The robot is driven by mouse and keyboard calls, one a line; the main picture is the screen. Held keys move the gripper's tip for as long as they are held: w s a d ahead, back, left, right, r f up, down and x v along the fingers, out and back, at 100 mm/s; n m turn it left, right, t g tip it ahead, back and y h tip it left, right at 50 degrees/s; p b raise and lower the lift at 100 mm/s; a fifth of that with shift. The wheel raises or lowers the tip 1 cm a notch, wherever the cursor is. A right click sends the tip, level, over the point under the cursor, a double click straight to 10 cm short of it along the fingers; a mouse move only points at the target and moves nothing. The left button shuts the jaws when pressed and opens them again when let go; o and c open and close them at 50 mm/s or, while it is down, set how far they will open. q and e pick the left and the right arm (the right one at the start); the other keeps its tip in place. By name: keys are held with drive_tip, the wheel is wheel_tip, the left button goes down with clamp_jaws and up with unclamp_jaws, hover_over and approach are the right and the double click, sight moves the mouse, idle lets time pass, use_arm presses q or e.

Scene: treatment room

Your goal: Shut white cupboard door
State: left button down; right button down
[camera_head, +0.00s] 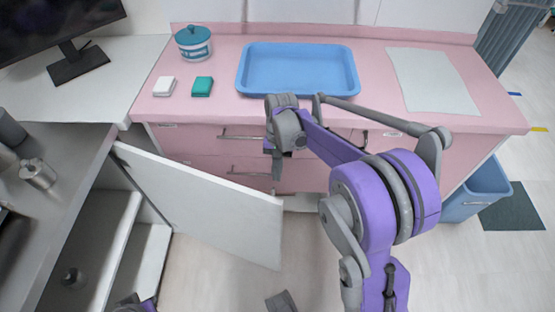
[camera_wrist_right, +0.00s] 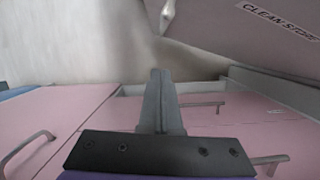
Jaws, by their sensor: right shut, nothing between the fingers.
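The white cupboard door (camera_head: 205,205) stands open, swung out from the grey-topped counter at the left, its free end reaching toward the middle of the floor. The open cupboard's white shelves (camera_head: 105,230) show behind it. My right gripper (camera_head: 276,172) is just beyond the door's free end, pointing down in front of the pink drawers; I cannot tell whether it touches the door. In the right wrist view the fingers (camera_wrist_right: 160,75) are together and empty. A panel lettered CLEAN STORE (camera_wrist_right: 265,30) shows at upper right there. My left gripper is not clearly visible.
A pink counter (camera_head: 375,80) with handled drawers (camera_head: 240,150) runs along the back, close to my right gripper. It bears a blue tray (camera_head: 300,92), a teal-lidded jar (camera_head: 193,45) and small boxes. A blue bin (camera_head: 475,192) stands right. Floor is clear below the door.

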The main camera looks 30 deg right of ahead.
drive_tip(key=shift+s+a+f, duration=0.15)
drive_tip(key=shift+s+a, duration=0.5)
drive_tip(key=shift+s, duration=0.15)
drive_tip(key=shift+s+a+f, duration=0.1)
drive_tip(key=shift+s+a, duration=0.55)
drive_tip(key=shift+s, duration=0.15)
